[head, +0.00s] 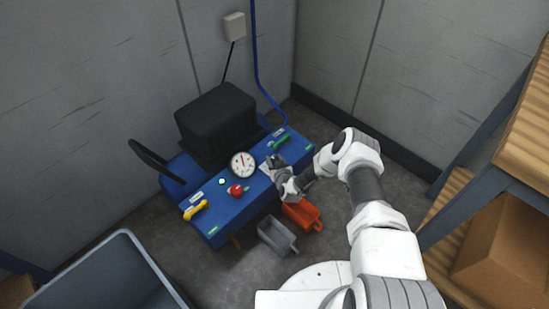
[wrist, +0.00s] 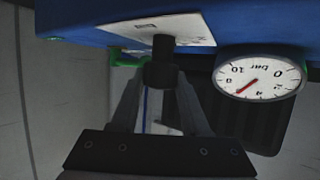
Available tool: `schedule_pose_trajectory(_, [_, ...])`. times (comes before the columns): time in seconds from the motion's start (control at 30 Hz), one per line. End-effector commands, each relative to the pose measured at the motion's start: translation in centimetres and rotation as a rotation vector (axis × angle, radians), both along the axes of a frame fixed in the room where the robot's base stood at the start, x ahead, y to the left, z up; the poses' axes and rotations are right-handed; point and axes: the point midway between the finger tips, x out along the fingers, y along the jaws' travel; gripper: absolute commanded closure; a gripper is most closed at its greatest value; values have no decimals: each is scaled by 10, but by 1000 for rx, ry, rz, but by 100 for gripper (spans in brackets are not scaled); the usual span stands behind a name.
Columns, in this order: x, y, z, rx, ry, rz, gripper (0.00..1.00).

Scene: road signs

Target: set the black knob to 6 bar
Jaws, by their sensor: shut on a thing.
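The black knob (wrist: 160,74) sits on a short dark stem under a white label plate (wrist: 150,30) on the blue bench, seen upside down in the wrist view. My gripper (wrist: 160,82) is shut on the knob, one finger on each side. In the head view my gripper (head: 277,163) reaches the right part of the bench and hides the knob. A round white pressure gauge (wrist: 262,78) marked bar stands beside the knob. Its red needle points to the lower left, close to the 6; the exact reading is too small to tell. The gauge also shows in the head view (head: 242,164).
The blue bench (head: 225,205) carries a red knob (head: 236,190), a yellow handle (head: 196,210), a green handle (head: 279,141) and a black ribbed block (head: 217,120). Orange (head: 301,215) and grey (head: 277,237) bins stand in front. A wooden shelf is at right.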

Motion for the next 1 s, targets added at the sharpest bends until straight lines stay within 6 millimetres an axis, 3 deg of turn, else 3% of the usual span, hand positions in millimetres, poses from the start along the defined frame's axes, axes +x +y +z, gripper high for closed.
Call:
schedule_pose_trajectory(0.6, [0,3,-1,1,-3,-540,100])
schedule_pose_trajectory(1.0, [0,1,0,1,-1,-732,100])
